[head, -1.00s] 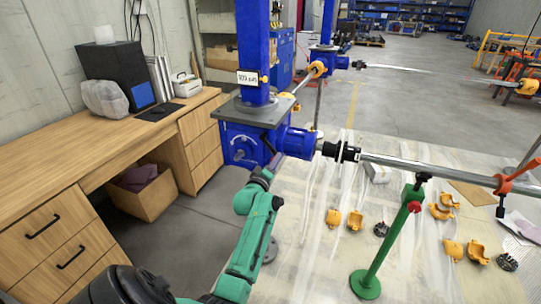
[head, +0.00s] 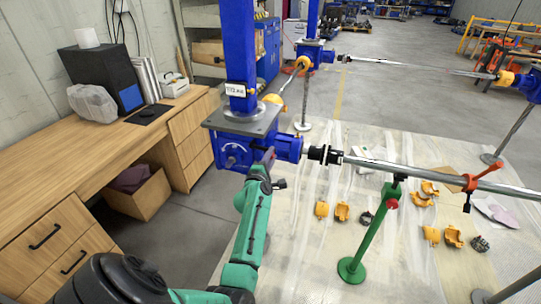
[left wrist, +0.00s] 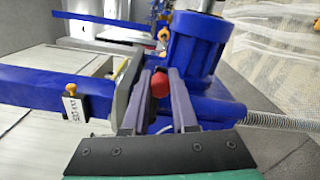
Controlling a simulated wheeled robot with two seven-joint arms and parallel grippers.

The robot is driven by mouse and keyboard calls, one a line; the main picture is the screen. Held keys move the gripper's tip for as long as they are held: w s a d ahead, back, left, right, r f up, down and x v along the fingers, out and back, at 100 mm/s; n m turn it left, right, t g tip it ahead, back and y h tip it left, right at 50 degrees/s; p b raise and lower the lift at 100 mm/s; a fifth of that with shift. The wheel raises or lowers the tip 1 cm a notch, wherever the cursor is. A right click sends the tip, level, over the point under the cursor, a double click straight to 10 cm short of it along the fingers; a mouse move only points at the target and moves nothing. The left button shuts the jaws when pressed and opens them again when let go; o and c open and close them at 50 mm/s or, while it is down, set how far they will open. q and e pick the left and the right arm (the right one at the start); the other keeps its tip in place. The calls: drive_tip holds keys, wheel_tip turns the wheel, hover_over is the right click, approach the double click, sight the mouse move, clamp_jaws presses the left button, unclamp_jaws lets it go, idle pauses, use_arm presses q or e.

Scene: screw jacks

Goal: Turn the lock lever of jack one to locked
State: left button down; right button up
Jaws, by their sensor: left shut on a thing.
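The near jack is a blue screw jack with a blue column, a grey top plate (head: 243,122) and a blue gear housing (head: 232,151). Its small white label is hard to read. My left gripper (head: 267,157) is at the front right of the housing, under the plate's edge. In the left wrist view its two fingers (left wrist: 159,80) are shut on a lever with a red knob (left wrist: 160,87), close against the blue housing (left wrist: 193,48). Most of the lever is hidden by the fingers, so its angle cannot be told. My right gripper is not in view.
A steel shaft (head: 420,174) with a black coupling (head: 326,154) runs right from the jack, over a green stand (head: 372,235). Yellow clamp halves (head: 342,211) lie on the sheeted floor. A wooden desk (head: 95,155) stands left. A second blue jack (head: 316,55) is behind.

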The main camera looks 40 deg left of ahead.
use_arm(q)
drive_tip(key=shift+r+n, duration=0.2)
drive_tip(key=shift+n, duration=0.1)
drive_tip(key=c, duration=0.7)
unclamp_jaws()
drive_tip(key=shift+s, duration=0.1)
drive_tip(key=p+v, duration=0.3)
drive_tip(key=v, duration=1.1)
drive_tip(key=shift+s+d, duration=0.15)
